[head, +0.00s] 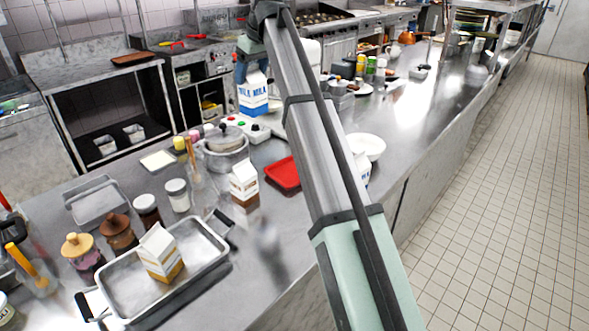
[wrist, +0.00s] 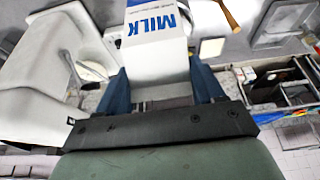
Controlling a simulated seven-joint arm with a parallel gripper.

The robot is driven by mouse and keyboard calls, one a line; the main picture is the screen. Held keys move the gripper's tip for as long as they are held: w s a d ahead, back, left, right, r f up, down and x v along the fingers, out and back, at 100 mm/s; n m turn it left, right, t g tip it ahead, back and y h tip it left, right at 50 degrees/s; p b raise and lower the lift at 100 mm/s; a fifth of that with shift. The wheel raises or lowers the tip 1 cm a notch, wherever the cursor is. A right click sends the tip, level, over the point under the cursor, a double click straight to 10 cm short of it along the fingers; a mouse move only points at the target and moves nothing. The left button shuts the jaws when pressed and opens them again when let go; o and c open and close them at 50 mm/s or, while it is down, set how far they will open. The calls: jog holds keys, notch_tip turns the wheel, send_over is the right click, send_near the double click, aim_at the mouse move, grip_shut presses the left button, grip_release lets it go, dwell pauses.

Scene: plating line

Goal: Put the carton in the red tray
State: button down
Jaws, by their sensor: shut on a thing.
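A white and blue milk carton (head: 253,95) is held upright in my gripper (head: 252,72), above the far part of the counter. In the wrist view the carton (wrist: 157,45) sits between the two blue fingers of my gripper, with the word MILK showing. The red tray (head: 282,173) lies flat on the counter, nearer than the held carton and lower in the picture. My arm hides its right side. The visible part of the tray is empty.
A brown and white carton (head: 244,187) stands left of the red tray, near a lidded pot (head: 226,150). Another carton (head: 160,252) stands in a metal tray (head: 208,243). A white bowl (head: 370,145) is right of my arm. Several jars stand at the left.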

jog(key=d, duration=1.3)
notch_tip(320, 180, down, 22)
jog(key=a, duration=0.1)
jog(key=shift+f, duration=0.15)
jog(key=shift+s, duration=0.1)
jog(key=shift+c, duration=0.7)
grip_release()
jog(key=shift+f, duration=0.1)
jog(key=v, duration=1.2)
jog(key=shift+s, duration=0.1)
